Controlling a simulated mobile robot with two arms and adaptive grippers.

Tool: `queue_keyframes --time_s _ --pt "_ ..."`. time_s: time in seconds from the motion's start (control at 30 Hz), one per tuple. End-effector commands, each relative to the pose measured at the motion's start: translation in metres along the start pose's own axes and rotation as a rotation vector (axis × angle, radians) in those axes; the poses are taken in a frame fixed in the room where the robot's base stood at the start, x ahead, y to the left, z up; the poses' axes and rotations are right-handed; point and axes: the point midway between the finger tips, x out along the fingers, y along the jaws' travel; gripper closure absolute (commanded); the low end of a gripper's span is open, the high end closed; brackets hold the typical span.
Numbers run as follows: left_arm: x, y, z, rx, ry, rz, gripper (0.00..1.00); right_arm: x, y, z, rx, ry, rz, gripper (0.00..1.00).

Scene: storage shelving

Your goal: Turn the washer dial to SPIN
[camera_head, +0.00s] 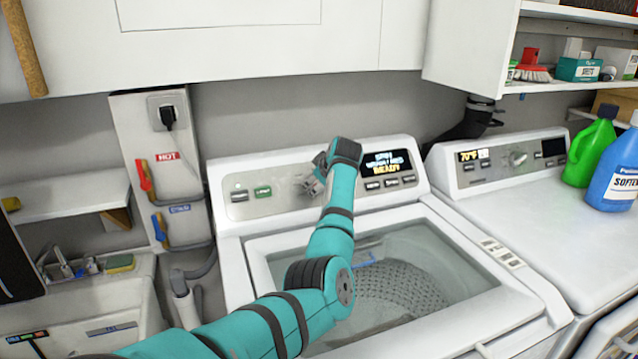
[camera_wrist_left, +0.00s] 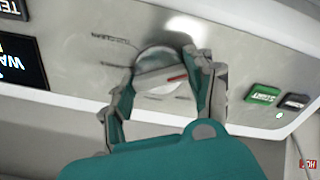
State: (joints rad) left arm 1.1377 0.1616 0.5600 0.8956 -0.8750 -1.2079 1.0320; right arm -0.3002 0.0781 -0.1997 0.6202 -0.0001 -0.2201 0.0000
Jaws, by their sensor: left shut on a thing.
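The washer (camera_head: 226,216) stands in the middle of the head view, its tub showing through the top. Its silver dial (camera_wrist_left: 158,72) shows in the left wrist view, with a red mark on its raised grip. My left gripper (camera_wrist_left: 163,90) has a finger on each side of the dial and is shut on it. In the head view my left gripper (camera_head: 318,176) is at the washer panel and hides most of the dial. The washer display (camera_head: 388,163) is lit; its top line appears to read SPIN and its bottom line READY. My right gripper is not in view.
A green button (camera_head: 263,191) is left of the dial. A dryer (camera_head: 490,200) stands to the right, with a green bottle (camera_head: 591,148) and a blue bottle (camera_head: 617,180) on top. White cabinets (camera_head: 250,50) hang above. A sink (camera_head: 95,300) is at lower left.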

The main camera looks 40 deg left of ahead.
Motion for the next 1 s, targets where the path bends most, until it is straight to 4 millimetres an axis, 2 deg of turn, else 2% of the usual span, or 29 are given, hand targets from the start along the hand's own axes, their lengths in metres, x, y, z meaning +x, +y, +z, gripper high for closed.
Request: queue_keyframes --time_s 0.47,0.5,0.67,0.7,1.0 --pt "0.0001 -0.0004 0.0002 -0.018 -0.001 -0.001 0.78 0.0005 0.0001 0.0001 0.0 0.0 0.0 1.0" --pt "0.0001 -0.0004 0.0002 -0.018 -0.001 -0.001 0.44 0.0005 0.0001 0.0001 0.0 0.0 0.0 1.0" --pt "0.0001 -0.0003 0.0001 -0.017 -0.001 -0.001 0.23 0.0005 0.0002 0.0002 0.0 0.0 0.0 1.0" --pt "0.0001 -0.0002 0.0001 -0.017 -0.001 -0.001 0.21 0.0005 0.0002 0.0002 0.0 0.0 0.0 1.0" --pt "-0.0026 0.0003 -0.0001 -0.016 0.0 0.001 0.21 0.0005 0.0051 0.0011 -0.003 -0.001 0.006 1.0"
